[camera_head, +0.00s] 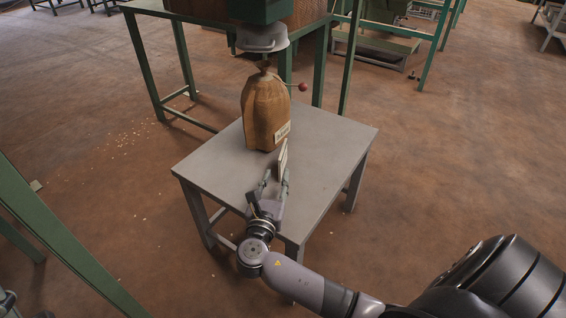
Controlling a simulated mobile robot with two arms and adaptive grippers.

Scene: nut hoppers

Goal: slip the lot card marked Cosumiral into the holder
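My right gripper (276,180) is over the near part of the grey table, its two fingers apart and pointing toward the sack. A thin pale upright piece (283,158), seen nearly edge-on, is at the fingertips, close to the right-hand finger; I see a gap to the left-hand finger. It looks like a card or its holder; I cannot tell which, nor whether it stands on the table. A pale label with small writing (282,132) is on the sack's lower front. No name is legible. My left gripper is not in view.
A brown tied sack (262,112) stands upright on the grey table (215,165), below a grey spout (262,38). A red ball-ended handle (303,87) sticks out near it. Green frame legs (143,65) stand behind. The table's right side is clear.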

